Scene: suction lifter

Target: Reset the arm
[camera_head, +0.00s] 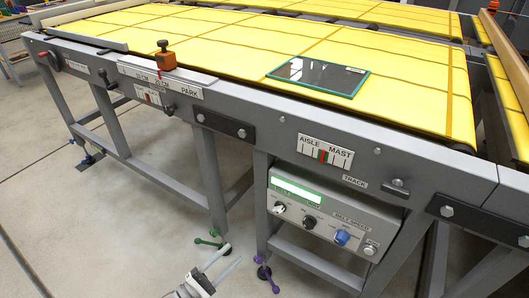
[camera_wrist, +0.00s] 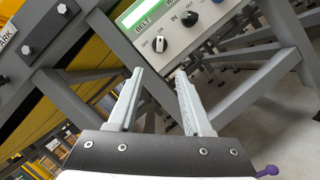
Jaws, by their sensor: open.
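My gripper (camera_head: 217,267) is low at the bottom of the head view, in front of the table's legs and over the floor. In the wrist view my gripper (camera_wrist: 158,100) shows two pale fingers spread apart with nothing between them. Beyond the fingers are the grey frame (camera_wrist: 230,85) and the control box (camera_wrist: 178,28), which has a green display and knobs. The fingers appear apart from both.
A yellow-topped table (camera_head: 225,45) carries a dark glass plate (camera_head: 318,76). An orange block (camera_head: 165,56) sits on its front rail. The control box (camera_head: 325,217) hangs below the rail at right. Floor at left is clear.

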